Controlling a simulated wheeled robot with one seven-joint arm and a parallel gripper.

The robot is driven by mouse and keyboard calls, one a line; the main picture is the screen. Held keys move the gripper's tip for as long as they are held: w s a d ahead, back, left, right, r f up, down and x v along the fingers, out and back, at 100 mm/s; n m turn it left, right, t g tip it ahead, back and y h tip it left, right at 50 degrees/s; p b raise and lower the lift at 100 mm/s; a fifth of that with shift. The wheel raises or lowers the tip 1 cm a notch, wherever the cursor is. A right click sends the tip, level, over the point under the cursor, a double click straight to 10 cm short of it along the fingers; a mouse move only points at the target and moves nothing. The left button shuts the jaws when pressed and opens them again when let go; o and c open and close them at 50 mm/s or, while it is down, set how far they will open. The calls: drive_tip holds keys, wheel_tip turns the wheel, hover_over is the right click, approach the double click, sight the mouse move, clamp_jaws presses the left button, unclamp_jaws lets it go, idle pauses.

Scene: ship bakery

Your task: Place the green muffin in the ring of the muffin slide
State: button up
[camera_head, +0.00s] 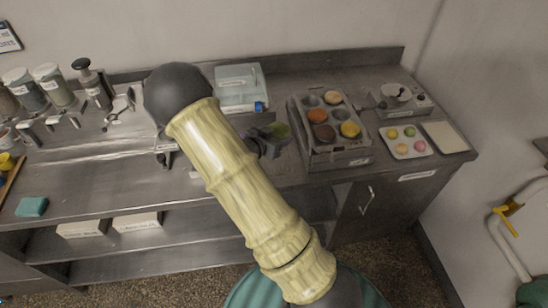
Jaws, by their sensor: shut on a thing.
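My gripper (270,138) is dark and small in view, at the middle of the steel counter, left of the muffin tin. My pale yellow arm and dark joint cover part of the counter in front. The muffin slide and its ring cannot be made out clearly; they may be hidden behind my arm.
A grey muffin tin (354,157) holds orange, brown and yellow muffins, with some empty cups. Right of it are a grey appliance (398,98), a tray of coloured buns (405,154) and a pale board (445,136). A clear container (238,84) stands behind. Jars line the left.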

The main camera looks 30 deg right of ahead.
drive_tip(key=shift+r, duration=0.1)
drive_tip(key=p, duration=0.1)
hover_over(278, 163)
drive_tip(key=shift+w+f, duration=0.15)
drive_tip(key=shift+f, duration=2.8)
wheel_tip(278, 163, down, 3)
drive_tip(key=shift+f+p, duration=0.15)
drive_tip(key=shift+p, duration=0.4)
drive_tip(key=shift+f, duration=0.25)
drive_tip(key=shift+f+b, duration=0.35)
